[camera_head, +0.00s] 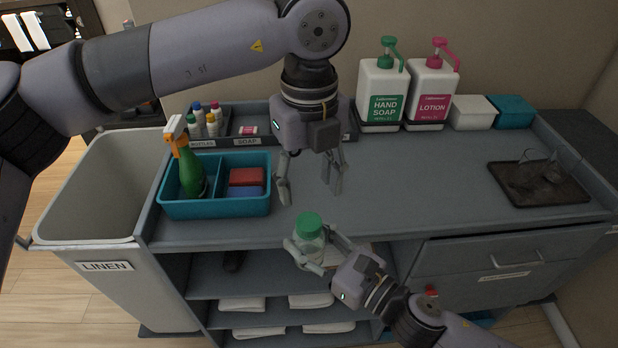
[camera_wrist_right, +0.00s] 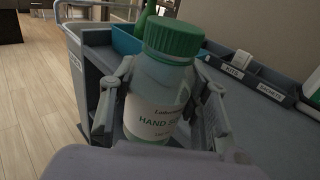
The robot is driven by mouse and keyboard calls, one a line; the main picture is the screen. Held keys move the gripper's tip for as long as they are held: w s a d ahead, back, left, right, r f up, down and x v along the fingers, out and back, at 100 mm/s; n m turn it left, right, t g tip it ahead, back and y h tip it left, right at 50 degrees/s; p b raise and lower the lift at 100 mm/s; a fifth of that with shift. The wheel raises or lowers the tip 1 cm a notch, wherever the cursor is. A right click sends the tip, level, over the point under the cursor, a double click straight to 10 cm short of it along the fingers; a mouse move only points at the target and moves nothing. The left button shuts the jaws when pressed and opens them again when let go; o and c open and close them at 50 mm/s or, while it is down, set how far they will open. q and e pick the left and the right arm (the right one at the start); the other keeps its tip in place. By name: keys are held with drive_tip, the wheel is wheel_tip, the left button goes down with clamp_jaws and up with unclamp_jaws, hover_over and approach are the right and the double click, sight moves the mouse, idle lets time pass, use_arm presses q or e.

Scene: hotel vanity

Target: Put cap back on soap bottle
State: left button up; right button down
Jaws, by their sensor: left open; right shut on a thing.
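The small clear soap bottle (camera_head: 309,246) is held in front of the cart's front edge, and its "HAND SOAP" label shows in the right wrist view (camera_wrist_right: 155,118). The green cap (camera_head: 309,222) sits on top of the bottle's neck, also in the right wrist view (camera_wrist_right: 174,38). I cannot tell whether it is screwed tight. My right gripper (camera_head: 311,256) is shut around the bottle's body, with a finger on each side. My left gripper (camera_head: 310,190) is open and empty, pointing down just above the cap, with its fingers apart and not touching it.
A blue caddy (camera_head: 215,208) with a green spray bottle (camera_head: 190,172) stands left. Large hand soap (camera_head: 382,92) and lotion (camera_head: 431,92) pump bottles stand at the back. A dark tray (camera_head: 538,184) with glasses lies right. The middle of the cart top (camera_head: 420,190) is clear.

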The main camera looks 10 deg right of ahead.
sight(309, 221)
use_arm(q)
drive_tip(key=shift+f, duration=4)
